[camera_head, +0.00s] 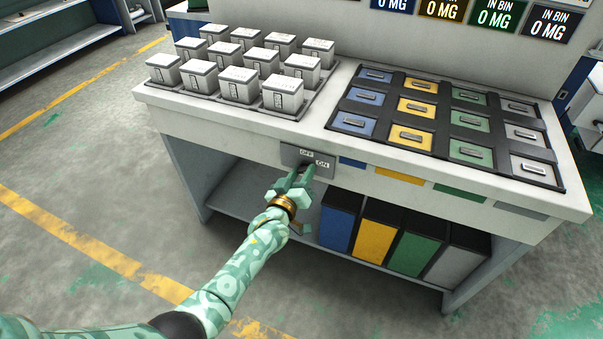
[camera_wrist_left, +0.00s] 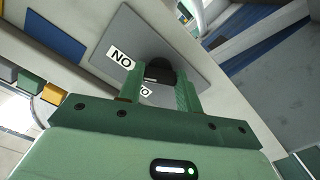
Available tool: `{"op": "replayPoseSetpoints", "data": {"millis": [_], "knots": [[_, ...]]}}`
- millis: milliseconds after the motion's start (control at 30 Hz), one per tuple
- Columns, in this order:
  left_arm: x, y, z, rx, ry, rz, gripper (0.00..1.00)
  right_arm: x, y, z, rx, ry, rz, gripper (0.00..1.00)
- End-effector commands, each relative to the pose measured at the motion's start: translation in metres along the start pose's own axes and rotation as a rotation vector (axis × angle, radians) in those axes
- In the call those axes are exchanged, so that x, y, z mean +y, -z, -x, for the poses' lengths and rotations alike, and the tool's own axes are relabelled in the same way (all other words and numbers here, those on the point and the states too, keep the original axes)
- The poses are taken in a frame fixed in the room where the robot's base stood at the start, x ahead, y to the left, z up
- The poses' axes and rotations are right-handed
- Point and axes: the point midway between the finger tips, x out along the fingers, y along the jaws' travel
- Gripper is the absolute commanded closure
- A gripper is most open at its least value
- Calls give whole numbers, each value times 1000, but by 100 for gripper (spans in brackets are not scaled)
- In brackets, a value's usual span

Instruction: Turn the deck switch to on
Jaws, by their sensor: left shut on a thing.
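The deck switch is a dark knob on a grey plate (camera_head: 322,160) on the front face of the white workbench (camera_head: 230,125). The plate carries an OFF label (camera_head: 307,153) and an ON label (camera_head: 322,164). My left gripper (camera_head: 304,174) is at the plate, its fingers shut on the switch knob. In the left wrist view the two green fingers stand on either side of the black knob (camera_wrist_left: 160,71), and the ON label (camera_wrist_left: 121,59) shows beside it. The second label is partly hidden by a finger. The knob's exact setting is hard to tell. My right gripper is not in view.
Several white boxes (camera_head: 238,83) stand on a tray at the bench's left. Blue, yellow, green and grey lidded compartments (camera_head: 412,107) fill the right. Coloured bins (camera_head: 376,230) stand on the shelf below. Open floor (camera_head: 120,190) lies to the left.

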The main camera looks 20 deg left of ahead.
Motion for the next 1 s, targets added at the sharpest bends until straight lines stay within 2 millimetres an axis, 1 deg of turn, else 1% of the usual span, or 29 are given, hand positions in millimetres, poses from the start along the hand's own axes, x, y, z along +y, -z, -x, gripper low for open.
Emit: {"op": "replayPoseSetpoints", "data": {"millis": [33, 233, 267, 300, 333, 600, 667, 733, 767, 867, 1000], "knots": [[-1, -3, 1, -7, 2, -4, 88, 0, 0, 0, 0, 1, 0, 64], [-1, -3, 1, -7, 2, -4, 88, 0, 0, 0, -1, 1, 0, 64], [-1, -3, 1, -7, 2, -4, 60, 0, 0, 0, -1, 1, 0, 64], [-1, -3, 1, -7, 2, -4, 49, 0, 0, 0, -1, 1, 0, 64], [-1, -3, 1, -6, 2, -4, 44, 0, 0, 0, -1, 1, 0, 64], [0, -1, 1, -3, 1, -2, 44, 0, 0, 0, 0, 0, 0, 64], [0, 0, 4, -3, 1, -2, 44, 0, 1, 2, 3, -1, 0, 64], [1, 2, 11, -2, 0, -2, 44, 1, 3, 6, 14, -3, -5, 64], [1, 3, 15, -1, 0, -2, 44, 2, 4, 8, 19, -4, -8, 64], [3, 6, 37, -1, 0, -3, 44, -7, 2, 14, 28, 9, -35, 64], [3, 7, 76, 0, 0, -2, 44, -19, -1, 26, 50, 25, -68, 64]]}}
